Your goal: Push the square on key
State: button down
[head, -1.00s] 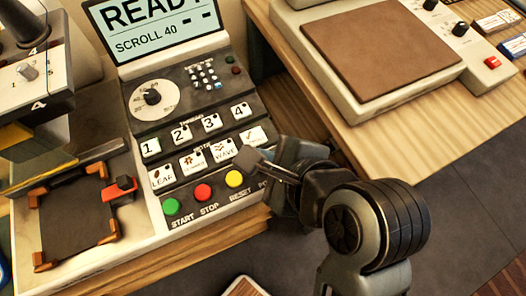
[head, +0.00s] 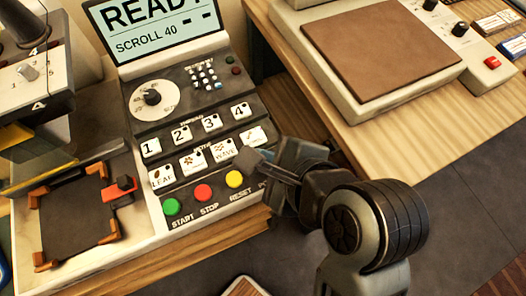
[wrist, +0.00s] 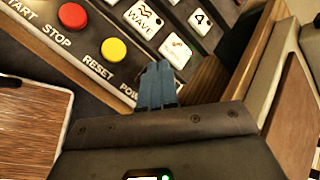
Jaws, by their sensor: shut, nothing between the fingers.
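The control panel (head: 190,130) carries a row of numbered keys, a row of picture keys and a row of round green, red and yellow buttons. My gripper (head: 250,160) is shut and empty, low over the panel's right side. In the wrist view its blue fingers (wrist: 158,72) point at the panel, just below the rightmost picture key (wrist: 175,50). A partly hidden label starting "PO" (wrist: 129,91) shows beside the fingers. No square key marked "on" can be made out; the panel at that label is hidden behind my gripper. I cannot tell whether the fingertips touch the panel.
The yellow reset button (head: 234,179) is close to the left of my gripper. A screen (head: 155,25) reads "READY". A brown-topped device (head: 385,50) stands on the wooden table to the right. A black plate with orange corners (head: 75,220) lies at left.

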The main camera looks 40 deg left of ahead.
jog(key=shift+f, duration=0.1)
jog(key=shift+f, duration=0.3)
jog(key=shift+f+p, duration=0.4)
jog(key=shift+f, duration=0.05)
dwell(0.6)
jog(key=shift+r+p, duration=0.95)
jog(key=shift+p, duration=0.5)
notch_tip(320, 180, up, 3)
jog(key=p, duration=0.3)
jog(key=shift+p, duration=0.4)
jog(key=shift+r+p, duration=0.4)
jog(key=shift+r, duration=1.05)
